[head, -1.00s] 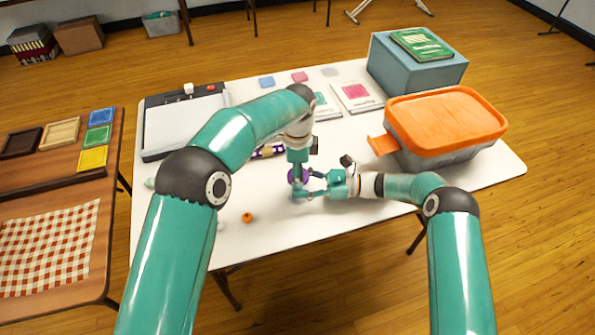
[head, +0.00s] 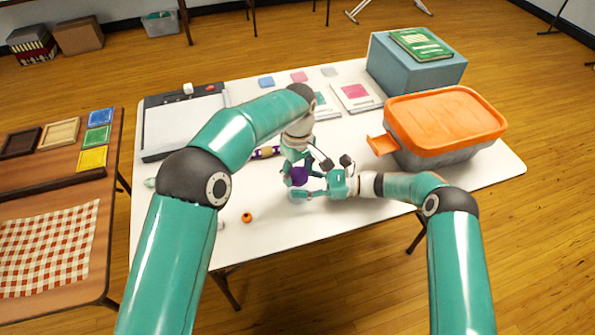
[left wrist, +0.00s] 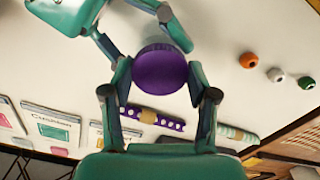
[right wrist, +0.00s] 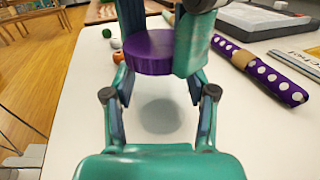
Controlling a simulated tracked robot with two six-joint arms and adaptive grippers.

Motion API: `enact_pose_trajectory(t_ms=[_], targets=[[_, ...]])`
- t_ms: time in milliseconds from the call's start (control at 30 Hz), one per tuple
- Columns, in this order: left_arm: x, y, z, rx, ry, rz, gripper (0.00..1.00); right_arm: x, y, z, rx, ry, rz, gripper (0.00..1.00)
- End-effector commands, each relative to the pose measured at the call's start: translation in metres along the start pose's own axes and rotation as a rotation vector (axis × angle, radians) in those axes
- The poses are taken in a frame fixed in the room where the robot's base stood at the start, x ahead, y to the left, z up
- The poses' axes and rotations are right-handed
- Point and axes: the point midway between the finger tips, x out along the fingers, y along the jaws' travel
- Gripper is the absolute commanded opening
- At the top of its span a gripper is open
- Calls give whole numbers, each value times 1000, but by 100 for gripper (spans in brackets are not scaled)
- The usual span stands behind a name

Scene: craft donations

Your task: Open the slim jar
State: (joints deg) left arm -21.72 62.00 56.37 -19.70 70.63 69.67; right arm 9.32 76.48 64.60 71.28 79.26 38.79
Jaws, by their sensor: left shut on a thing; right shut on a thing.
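The slim jar shows mainly by its round purple lid (head: 299,176), which also shows in the left wrist view (left wrist: 160,69) and in the right wrist view (right wrist: 150,52). My left gripper (left wrist: 158,78) comes down from above and is shut on the lid, a finger on each side. My right gripper (head: 305,194) comes in from the right, lower down, and is shut on the jar's body below the lid. The body looks clear and is mostly hidden by fingers. I cannot tell whether the lid is loose from the body.
The white table (head: 420,190) is clear in front. An orange-lidded bin (head: 445,120) stands close behind my right arm. A purple dotted roll (right wrist: 262,70) lies behind the jar. Small orange (head: 247,217), white (left wrist: 276,74) and green (left wrist: 306,83) balls or beads lie left of the jar.

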Motion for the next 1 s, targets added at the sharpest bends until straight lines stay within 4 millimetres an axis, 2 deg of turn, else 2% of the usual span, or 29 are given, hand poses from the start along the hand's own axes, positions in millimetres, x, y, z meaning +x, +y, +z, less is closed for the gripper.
enact_pose_trajectory(t_ms=[200,400,1000], targets=[[-1,2,-2,-488,2,8,17,2,3,0,1,-1,9,0],[-1,2,-2,-787,1,9,17,2,3,0,1,-2,10,0],[-2,2,-2,-807,1,9,17,1,2,-1,1,-1,7,0]])
